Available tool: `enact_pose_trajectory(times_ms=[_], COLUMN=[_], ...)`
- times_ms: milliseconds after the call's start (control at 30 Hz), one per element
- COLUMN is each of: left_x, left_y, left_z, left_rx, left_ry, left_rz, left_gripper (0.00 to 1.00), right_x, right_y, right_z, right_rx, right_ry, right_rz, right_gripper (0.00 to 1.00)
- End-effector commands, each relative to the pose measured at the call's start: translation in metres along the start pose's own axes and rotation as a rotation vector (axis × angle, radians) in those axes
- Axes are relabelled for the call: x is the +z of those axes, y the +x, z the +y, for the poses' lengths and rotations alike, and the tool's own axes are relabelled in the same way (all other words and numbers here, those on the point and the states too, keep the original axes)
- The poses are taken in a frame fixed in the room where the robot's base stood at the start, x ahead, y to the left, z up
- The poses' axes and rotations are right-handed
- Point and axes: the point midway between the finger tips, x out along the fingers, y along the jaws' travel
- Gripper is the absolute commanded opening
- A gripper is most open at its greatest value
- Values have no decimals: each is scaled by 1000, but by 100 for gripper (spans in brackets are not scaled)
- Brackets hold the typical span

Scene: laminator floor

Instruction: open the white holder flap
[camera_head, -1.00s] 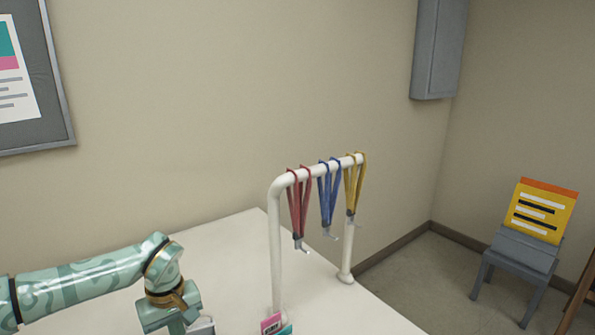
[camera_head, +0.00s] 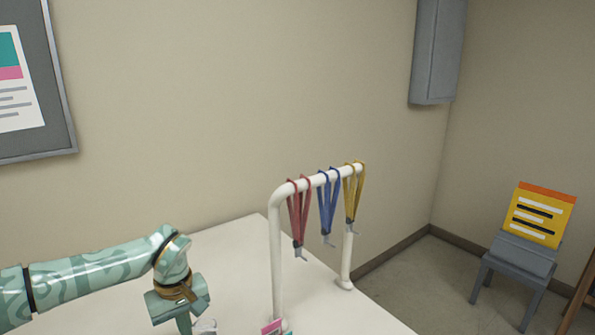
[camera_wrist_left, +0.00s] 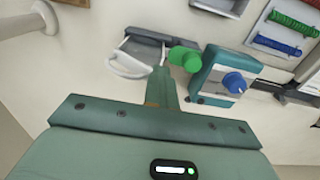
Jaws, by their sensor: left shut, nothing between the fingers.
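In the left wrist view, a white curved, loop-like piece (camera_wrist_left: 128,66) sits at a grey plate (camera_wrist_left: 148,42), left of my gripper's tip. I cannot tell for sure whether it is the white holder flap. My left gripper (camera_wrist_left: 161,80) is shut and empty, its fingers apart from or only just overlapping the plate in the picture; contact is not clear. In the head view the left gripper (camera_head: 184,322) points down over the white table, cut off by the lower edge. A small whitish piece (camera_head: 205,326) shows beside it. My right gripper is not in view.
A green knob (camera_wrist_left: 184,58) and a teal box with a blue knob (camera_wrist_left: 234,83) lie right of the gripper. A white rack (camera_head: 277,255) with red, blue and yellow lanyards stands on the table (camera_head: 225,248). Colored cards (camera_head: 272,327) lie at its foot.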

Motion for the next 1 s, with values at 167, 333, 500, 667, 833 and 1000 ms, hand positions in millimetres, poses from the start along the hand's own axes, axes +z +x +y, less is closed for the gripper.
enact_pose_trajectory(times_ms=[167, 333, 500, 667, 833, 1000], left_x=[1, 2, 2, 1, 1, 1], left_y=[-1, -3, -6, -8, -11, -13], left_z=[5, 10, 15, 20, 25, 29], left_rx=[0, -1, -1, -2, -2, -3], left_ry=[4, 4, 4, 2, 2, 0], left_rz=[-2, -3, -2, -2, -3, -3], left_gripper=[0, 0, 0, 0, 0, 0], right_x=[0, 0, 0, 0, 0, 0], right_y=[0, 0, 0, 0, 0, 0], right_z=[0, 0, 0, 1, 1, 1], right_rx=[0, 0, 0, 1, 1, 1], right_ry=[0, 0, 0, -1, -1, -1], right_rz=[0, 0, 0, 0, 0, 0], right_gripper=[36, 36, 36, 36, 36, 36])
